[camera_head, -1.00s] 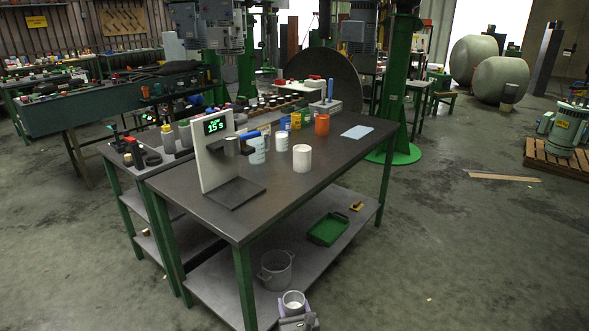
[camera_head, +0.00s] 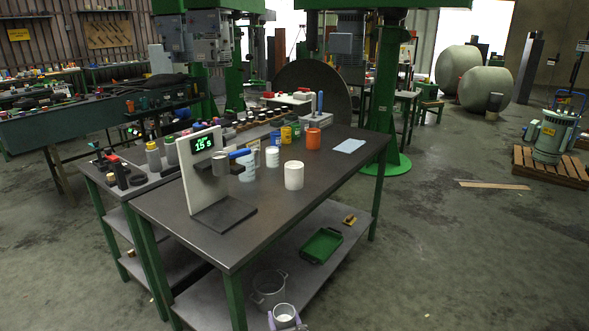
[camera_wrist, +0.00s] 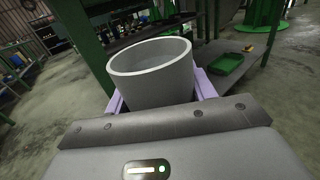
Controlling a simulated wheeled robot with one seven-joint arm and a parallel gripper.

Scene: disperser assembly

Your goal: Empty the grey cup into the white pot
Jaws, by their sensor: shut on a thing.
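The grey cup (camera_wrist: 152,75) is upright between the pale purple fingers of my gripper (camera_wrist: 155,88) in the wrist view. The fingers are shut on its sides. In the head view the cup (camera_head: 285,315) and my gripper (camera_head: 286,321) are at the bottom edge, in front of the bench's near end, low beside the lower shelf. The cup's inside looks pale; its contents cannot be made out. A white pot (camera_head: 294,176) stands upright on the bench top, right of the display stand, well apart from my gripper.
The dark bench top (camera_head: 270,215) has a stand with a lit display (camera_head: 203,143) on its near left. White and coloured containers, including an orange one (camera_head: 313,139), stand behind the pot. The lower shelf holds a grey two-handled pot (camera_head: 269,299) and green tray (camera_head: 321,260).

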